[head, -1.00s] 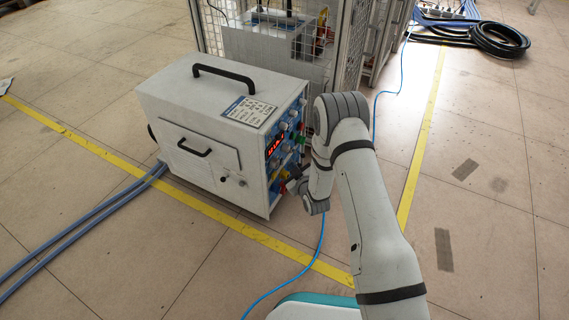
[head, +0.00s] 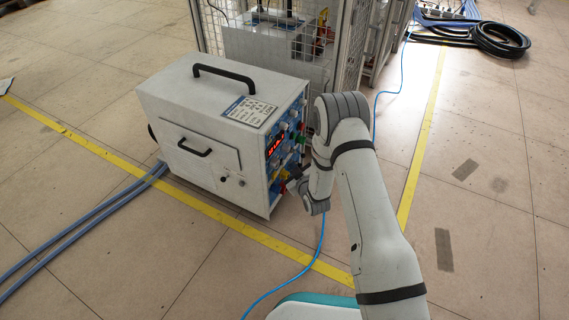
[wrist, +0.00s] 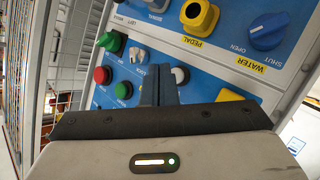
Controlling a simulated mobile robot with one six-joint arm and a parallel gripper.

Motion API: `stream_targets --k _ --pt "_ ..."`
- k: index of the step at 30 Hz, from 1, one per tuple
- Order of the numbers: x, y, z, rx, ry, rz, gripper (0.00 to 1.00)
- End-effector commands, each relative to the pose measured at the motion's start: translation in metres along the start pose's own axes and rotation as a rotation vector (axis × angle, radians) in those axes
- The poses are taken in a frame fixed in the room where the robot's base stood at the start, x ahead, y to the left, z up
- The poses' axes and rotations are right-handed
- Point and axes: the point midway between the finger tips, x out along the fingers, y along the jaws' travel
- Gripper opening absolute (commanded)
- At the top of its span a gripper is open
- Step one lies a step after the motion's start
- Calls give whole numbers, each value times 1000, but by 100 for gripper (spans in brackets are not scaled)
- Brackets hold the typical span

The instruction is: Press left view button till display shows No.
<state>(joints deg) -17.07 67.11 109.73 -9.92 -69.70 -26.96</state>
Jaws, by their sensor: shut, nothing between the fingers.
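The induction heater (head: 185,125) is a white box with a blue control panel on its right side. Its red-lit display (head: 275,147) is too small to read. In the wrist view the blue panel (wrist: 215,62) is tilted and close. Small white controls (wrist: 137,54) sit beside a "LEFT" label, just left of my fingertips; I cannot tell which is the left view button. My gripper (wrist: 158,74) is shut and empty, its dark fingers pointing at the panel. Contact cannot be told. In the head view my gripper (head: 292,184) is at the panel, partly hidden by my arm.
A yellow pedal socket (wrist: 199,17) and blue water knob (wrist: 268,31) lie to the right. A mesh cage (head: 345,40) stands behind.

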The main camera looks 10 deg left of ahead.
Motion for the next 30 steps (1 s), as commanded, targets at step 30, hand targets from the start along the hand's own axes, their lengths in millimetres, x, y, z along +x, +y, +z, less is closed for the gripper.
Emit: stream_targets --k 30 --pt "6 -4 -5 0 0 0 0"
